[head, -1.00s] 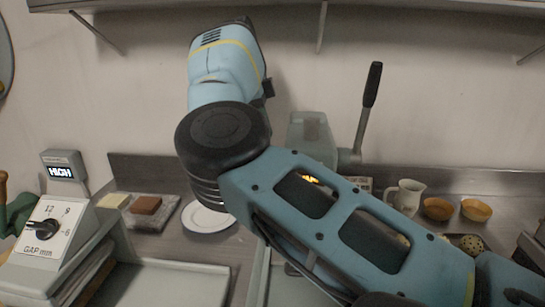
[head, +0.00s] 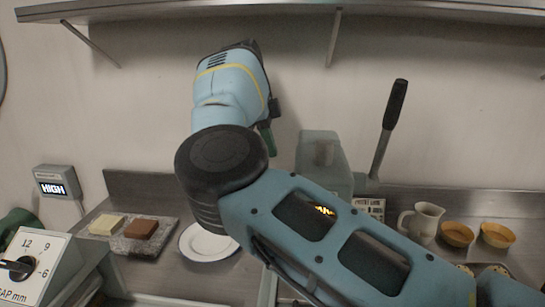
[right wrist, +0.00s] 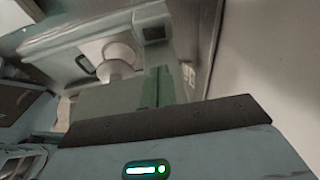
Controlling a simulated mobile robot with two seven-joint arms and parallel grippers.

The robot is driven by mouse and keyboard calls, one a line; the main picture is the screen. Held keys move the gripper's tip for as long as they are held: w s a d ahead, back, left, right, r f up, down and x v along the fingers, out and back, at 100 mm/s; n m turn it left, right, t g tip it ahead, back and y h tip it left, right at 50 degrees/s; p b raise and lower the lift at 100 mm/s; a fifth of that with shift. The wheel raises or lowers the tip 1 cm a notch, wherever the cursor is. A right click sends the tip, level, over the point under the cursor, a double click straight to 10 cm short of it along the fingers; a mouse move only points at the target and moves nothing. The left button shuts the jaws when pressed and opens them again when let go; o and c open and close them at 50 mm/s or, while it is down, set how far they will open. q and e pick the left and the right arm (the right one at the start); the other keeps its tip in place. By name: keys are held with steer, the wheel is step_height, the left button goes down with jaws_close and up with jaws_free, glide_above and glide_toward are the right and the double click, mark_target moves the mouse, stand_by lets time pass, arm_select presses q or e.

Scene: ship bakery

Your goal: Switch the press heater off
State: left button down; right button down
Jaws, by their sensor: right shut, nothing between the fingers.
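The press (head: 322,160) is a grey machine with a raised black-handled lever (head: 394,105), at the back of the steel counter. My right arm crosses in front and hides its lower part. An amber light (head: 323,210) glows through an opening in my arm; I cannot tell if it belongs to the heater switch. My right gripper (head: 267,138) is left of the press and above the counter, a green finger showing. It is shut and empty. A green finger also shows in the right wrist view (right wrist: 158,87). My left gripper is not in view.
A box reading HIGH (head: 56,187) is on the left wall. A gap dial (head: 18,268) is at lower left. A plate (head: 208,244), a stone slab (head: 135,240), a white jug (head: 421,221) and orange bowls (head: 457,234) stand on the counter. A shelf (head: 300,14) runs above.

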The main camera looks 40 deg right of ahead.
steer(key=x, duration=1.1)
steer(key=shift+w+a+f, duration=0.2)
steer(key=shift+w+a, duration=0.05)
steer(key=shift+w, duration=0.1)
steer(key=shift+d+f, duration=0.1)
steer(key=shift+f, duration=0.4)
